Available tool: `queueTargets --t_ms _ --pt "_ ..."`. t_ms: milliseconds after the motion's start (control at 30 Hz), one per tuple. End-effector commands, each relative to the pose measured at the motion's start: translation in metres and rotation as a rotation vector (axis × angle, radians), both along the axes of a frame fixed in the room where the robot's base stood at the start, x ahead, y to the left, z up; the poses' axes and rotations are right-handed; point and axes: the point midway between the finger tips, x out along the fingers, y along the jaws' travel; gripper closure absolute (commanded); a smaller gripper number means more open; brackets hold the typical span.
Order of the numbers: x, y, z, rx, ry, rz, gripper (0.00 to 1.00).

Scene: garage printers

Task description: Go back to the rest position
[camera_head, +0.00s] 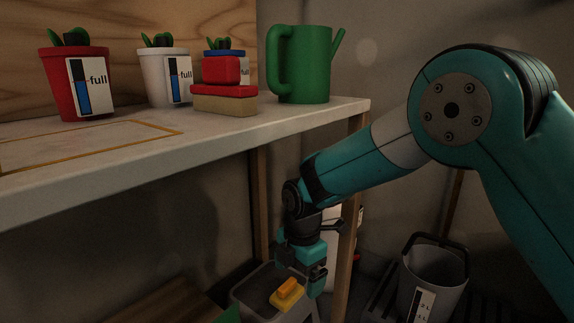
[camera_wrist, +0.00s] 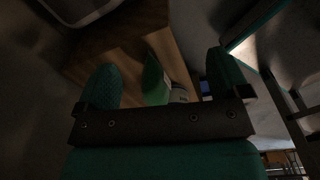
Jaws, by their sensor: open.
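My gripper (camera_head: 305,277) is at the end of my teal arm, low beside the shelf and just above a grey bin (camera_head: 243,297). A yellow and orange object (camera_head: 287,297) shows at the bin, left of and below my gripper. I cannot tell whether they touch. In the wrist view the two fingers of my gripper (camera_wrist: 163,76) stand wide apart. A green object (camera_wrist: 155,80) and a pale cylinder (camera_wrist: 178,94) show beyond and between them, and nothing is clearly held.
A wooden post (camera_head: 350,215) stands beside my arm. A grey bucket (camera_head: 430,280) stands right.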

Motion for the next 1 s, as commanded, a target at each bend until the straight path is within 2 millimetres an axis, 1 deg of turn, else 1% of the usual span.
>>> queueTargets --t_ms 33,167,267,367,400,467,500,600,667,700,800,967,1000 --pt "-0.004 -0.005 0.015 0.010 0.001 -0.041 0.06" --pt "-0.019 -0.018 0.050 0.039 0.012 -0.185 0.06" --pt "-0.036 -0.031 0.081 0.064 0.026 -0.320 0.06" --pt "-0.060 -0.048 0.118 0.096 0.049 -0.492 0.06" --pt "-0.073 -0.056 0.134 0.112 0.060 -0.575 0.06" --pt "-0.097 -0.070 0.160 0.137 0.085 -0.718 0.06" --pt "-0.114 -0.079 0.176 0.154 0.105 -0.818 0.06" --pt "-0.154 -0.096 0.203 0.187 0.155 -1.037 0.06" --pt "-0.175 -0.104 0.214 0.201 0.185 -1.148 0.06" --pt "-0.189 -0.108 0.220 0.209 0.205 -1.215 0.06" --pt "-0.220 -0.117 0.232 0.225 0.250 -1.368 0.06" --pt "-0.264 -0.127 0.244 0.244 0.321 -1.583 0.06" --pt "-0.269 -0.127 0.252 0.244 0.332 -1.613 0.06"
